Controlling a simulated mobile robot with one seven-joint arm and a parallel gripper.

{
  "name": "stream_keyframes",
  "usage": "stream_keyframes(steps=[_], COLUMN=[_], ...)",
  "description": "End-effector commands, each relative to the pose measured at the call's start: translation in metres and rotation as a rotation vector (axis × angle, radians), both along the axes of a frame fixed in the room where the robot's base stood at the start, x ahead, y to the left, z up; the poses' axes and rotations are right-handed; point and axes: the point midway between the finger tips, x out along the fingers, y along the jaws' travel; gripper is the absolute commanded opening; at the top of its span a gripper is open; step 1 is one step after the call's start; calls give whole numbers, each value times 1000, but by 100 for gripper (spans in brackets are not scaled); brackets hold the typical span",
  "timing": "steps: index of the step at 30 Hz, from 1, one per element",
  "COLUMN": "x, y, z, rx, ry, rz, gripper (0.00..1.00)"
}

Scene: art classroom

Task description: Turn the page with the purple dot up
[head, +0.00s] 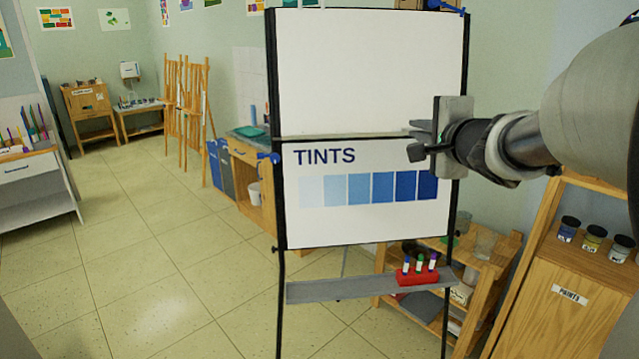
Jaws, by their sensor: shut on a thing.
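A flip chart on a black-framed easel stands in front of me in the head view. A blank white page (365,70) covers its upper half, and its lower edge is at mid-height. My gripper (416,139) is shut on the right part of that lower edge, reaching in from the right. Below the edge shows another page (367,222), with the word TINTS and a row of blue swatches from pale to dark. I see no purple dot; the part of the page at my fingers is hidden.
A grey ledge (330,289) on the easel holds a red marker block (417,278) with markers. A wooden shelf (490,262) and a paints cabinet (545,312) with jars stand at the right. Wooden easels (187,105) stand back left. Open tiled floor lies at left.

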Motion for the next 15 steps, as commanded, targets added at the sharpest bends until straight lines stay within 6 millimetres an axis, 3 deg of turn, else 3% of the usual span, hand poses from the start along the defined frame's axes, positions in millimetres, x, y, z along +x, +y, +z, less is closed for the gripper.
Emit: stream_keyframes(steps=[15], x=[18], y=[3], z=[45], rx=[-1], ry=[-2], rz=[4], gripper=[0])
